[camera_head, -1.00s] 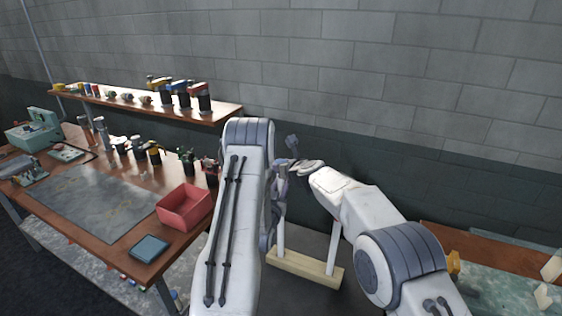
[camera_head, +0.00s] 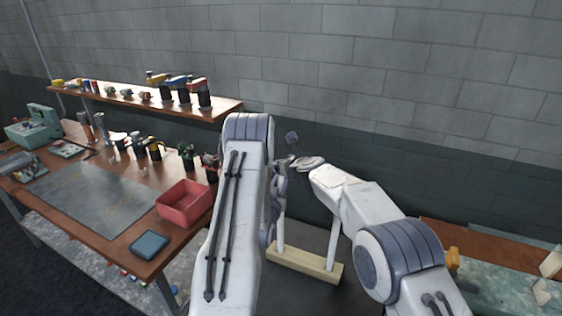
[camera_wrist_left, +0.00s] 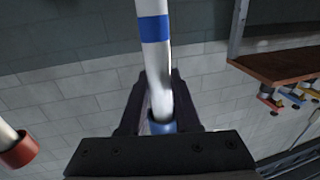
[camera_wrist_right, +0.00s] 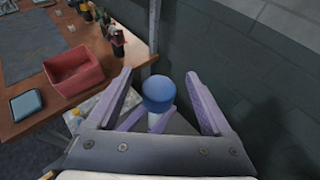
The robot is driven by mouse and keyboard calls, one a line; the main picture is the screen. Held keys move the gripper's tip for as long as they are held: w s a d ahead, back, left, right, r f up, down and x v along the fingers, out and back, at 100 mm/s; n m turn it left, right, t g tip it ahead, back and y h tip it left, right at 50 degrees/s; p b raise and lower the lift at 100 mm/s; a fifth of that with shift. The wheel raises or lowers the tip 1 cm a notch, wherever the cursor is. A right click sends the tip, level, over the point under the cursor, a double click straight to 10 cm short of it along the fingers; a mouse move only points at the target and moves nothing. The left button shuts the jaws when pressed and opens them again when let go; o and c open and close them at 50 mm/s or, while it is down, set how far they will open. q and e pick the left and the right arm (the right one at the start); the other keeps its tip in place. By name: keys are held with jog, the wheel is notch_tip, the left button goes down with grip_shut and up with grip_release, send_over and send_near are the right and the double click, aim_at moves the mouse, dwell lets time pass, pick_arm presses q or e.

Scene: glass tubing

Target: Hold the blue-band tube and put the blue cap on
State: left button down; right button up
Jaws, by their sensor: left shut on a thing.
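The blue-band tube is pale, with its blue band (camera_wrist_left: 153,28) at the top of the left wrist view. My left gripper (camera_wrist_left: 158,100) is shut on this tube. The blue cap (camera_wrist_right: 158,92) shows as a round blue top over the tube's pale end in the right wrist view, and blue also shows at the tube's end (camera_wrist_left: 162,127) in the left wrist view. It appears to sit on the tube; how fully is hidden. My right gripper (camera_wrist_right: 160,85) is open, its fingers on either side of the cap with gaps. In the head view my arms largely hide tube and cap.
A wooden stand base (camera_head: 304,263) with pale uprights is below my grippers. A red-ended pale tube (camera_wrist_left: 15,150) is at the left wrist view's edge. A brick wall is behind.

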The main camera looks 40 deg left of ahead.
jog(key=shift+r, duration=0.1)
notch_tip(320, 180, up, 10)
dwell(0.7)
dwell(0.9)
pick_arm(q)
jog(key=c, duration=0.5)
grip_release()
jog(key=shift+c, duration=0.2)
